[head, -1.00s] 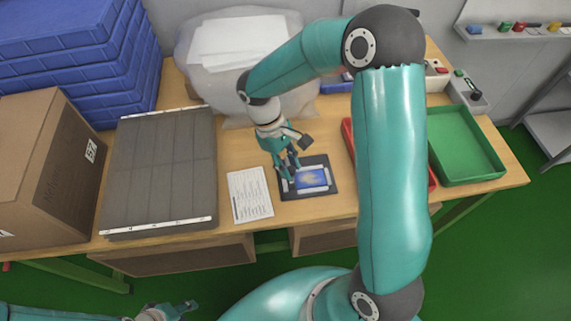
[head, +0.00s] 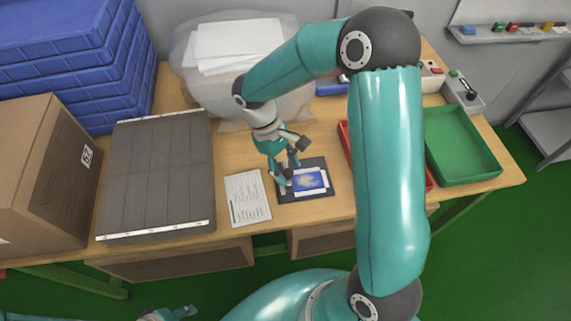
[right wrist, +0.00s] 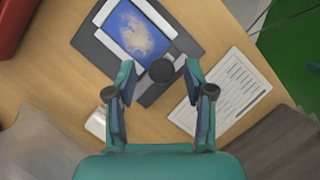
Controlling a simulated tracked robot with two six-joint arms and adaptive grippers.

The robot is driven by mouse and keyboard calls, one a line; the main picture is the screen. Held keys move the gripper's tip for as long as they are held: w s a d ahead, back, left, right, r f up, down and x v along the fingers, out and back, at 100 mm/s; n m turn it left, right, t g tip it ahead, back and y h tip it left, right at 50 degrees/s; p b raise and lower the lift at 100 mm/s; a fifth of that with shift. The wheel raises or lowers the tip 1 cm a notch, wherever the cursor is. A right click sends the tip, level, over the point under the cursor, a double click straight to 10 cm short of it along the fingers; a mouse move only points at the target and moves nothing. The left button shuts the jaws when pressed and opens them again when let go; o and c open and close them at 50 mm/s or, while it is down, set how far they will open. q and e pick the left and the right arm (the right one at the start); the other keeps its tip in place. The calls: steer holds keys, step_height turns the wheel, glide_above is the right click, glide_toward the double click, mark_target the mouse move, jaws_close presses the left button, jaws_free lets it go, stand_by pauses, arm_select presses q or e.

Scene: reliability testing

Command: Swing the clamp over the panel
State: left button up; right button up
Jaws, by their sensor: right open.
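The panel (head: 309,180) is a blue plate with a pale yellowish pattern and white edging. It lies on a dark fixture base (head: 318,164), and it also shows at the top of the right wrist view (right wrist: 137,31). The clamp appears as a dark round knob (right wrist: 160,71) on a dark bar, beside the panel's corner rather than across its middle. My right gripper (right wrist: 158,68) is open, its two fingers on either side of the knob in the picture. Contact cannot be told. My left gripper (head: 180,312) is low at the bottom edge, away from the table, its opening unclear.
A printed sheet (head: 247,198) lies left of the fixture, with a grey slatted case (head: 157,170) farther left. A red tray (head: 344,135), partly hidden by my arm, and a green tray (head: 463,145) stand right. A bag with white sheets (head: 238,48) is behind.

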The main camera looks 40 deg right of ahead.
steer(key=shift+r, duration=0.1)
steer(key=v, duration=1.1)
steer(key=shift+w+r, duration=0.3)
steer(key=shift+a, duration=0.1)
